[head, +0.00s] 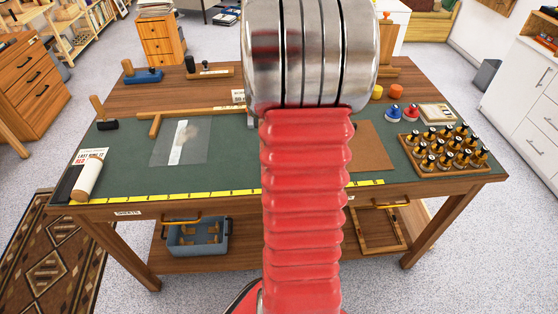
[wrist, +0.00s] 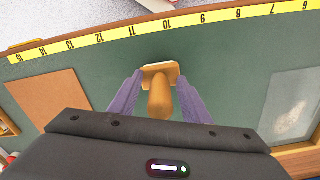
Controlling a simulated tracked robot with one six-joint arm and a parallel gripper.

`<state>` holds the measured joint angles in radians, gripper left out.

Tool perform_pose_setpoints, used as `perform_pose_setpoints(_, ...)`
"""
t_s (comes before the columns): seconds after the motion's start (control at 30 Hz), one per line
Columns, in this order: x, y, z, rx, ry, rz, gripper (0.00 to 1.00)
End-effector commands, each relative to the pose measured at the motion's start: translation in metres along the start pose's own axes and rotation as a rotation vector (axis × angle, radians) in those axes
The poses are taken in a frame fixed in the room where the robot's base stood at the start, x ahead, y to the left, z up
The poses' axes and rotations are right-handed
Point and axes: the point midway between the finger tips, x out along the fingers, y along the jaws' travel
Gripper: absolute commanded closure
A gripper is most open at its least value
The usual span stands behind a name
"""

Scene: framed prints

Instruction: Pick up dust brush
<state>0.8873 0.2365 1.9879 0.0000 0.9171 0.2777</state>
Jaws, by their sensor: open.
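A light wooden, brush-like object (wrist: 159,96) with a rounded handle and a wider flat end lies on the green mat in the wrist view. I take it to be the dust brush, though no bristles show clearly. My gripper (wrist: 158,82) is open, with one purple-grey finger on each side of the object. I cannot tell whether the fingers touch it. In the head view my red arm hides the gripper and this object.
The green mat (head: 120,150) has a yellow ruler (head: 215,195) along its front edge. A clear sheet (head: 197,152) lies left of my arm, a brown sheet (head: 372,147) right. A rack of small bottles (head: 442,168) stands at right, a white roll (head: 87,181) at left.

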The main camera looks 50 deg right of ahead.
Motion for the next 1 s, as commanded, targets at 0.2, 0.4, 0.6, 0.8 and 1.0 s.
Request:
perform_pose_setpoints(0.2, -0.0001, -0.0002, 0.0001, 0.0, 0.0, 0.0, 0.62)
perform_pose_setpoints(0.4, -0.0001, -0.0003, 0.0001, -0.001, 0.0, 0.0, 0.76)
perform_pose_setpoints(0.6, -0.0001, -0.0004, 0.0001, -0.001, 0.0, 0.0, 0.9)
perform_pose_setpoints(0.8, -0.0003, -0.0004, 0.0, -0.001, 0.0, 0.0, 1.0)
perform_pose_setpoints(1.0, -0.001, -0.0005, 0.0, -0.001, 0.001, 0.0, 1.0)
